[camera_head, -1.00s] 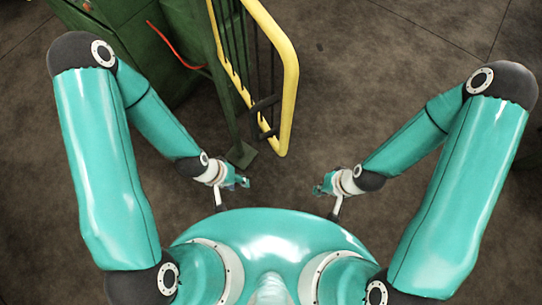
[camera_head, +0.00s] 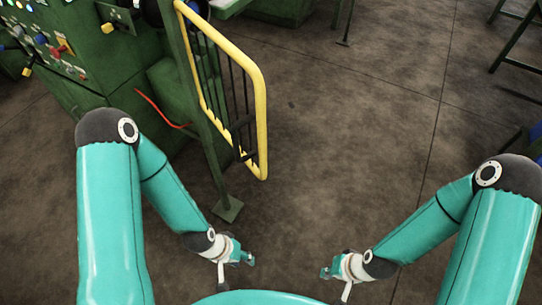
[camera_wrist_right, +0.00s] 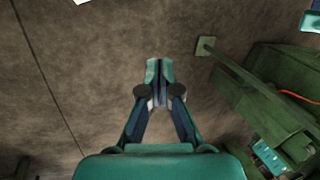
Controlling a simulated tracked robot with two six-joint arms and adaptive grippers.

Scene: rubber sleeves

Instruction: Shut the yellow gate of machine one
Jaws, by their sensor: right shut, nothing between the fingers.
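The yellow gate (camera_head: 258,85), a yellow tube frame with dark bars, stands beside a green post (camera_head: 207,140) on the green machine's right side in the head view. Its free end juts out over the bare floor. My left gripper (camera_head: 248,258) is below the gate and the post's foot, touching neither; its fingers are too small to tell open from shut. My right gripper (camera_head: 325,272) is further right, clear of the gate. In the right wrist view, the right gripper (camera_wrist_right: 159,70) is shut and empty over the floor.
The green machine (camera_head: 75,75) with knobs and levers fills the upper left, with a red cable (camera_head: 160,110) at its side. The post's foot plate (camera_head: 228,209) stands on the floor. Open floor (camera_head: 350,130) lies right of the gate. Dark green legs (camera_head: 517,38) stand at the upper right.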

